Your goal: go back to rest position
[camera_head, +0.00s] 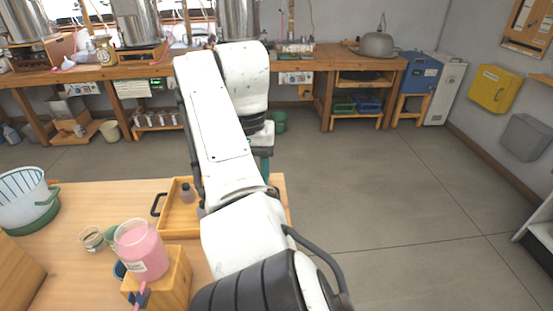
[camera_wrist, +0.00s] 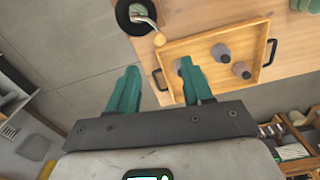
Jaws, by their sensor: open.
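My gripper (camera_wrist: 158,84) shows in the wrist view with two green fingers spread apart and nothing between them. Its left finger is over the grey floor and its right finger overlaps the near left part of a wooden tray (camera_wrist: 185,42). In the head view my white arm reaches forward, and only a bit of green gripper (camera_head: 265,165) shows past it, beyond the table. The tray also shows in the head view (camera_head: 181,231), partly behind my arm. It holds dark-capped grey bottles (camera_wrist: 221,52); one bottle (camera_head: 187,192) is visible in the head view.
The near wooden table (camera_head: 80,203) bears a white-and-green basket (camera_head: 28,198), a pink jar (camera_head: 141,250) on a wooden block and a small glass jar (camera_head: 92,239). A long workbench (camera_head: 300,64) with metal vessels runs along the back. Floor (camera_head: 390,180) to the right is clear.

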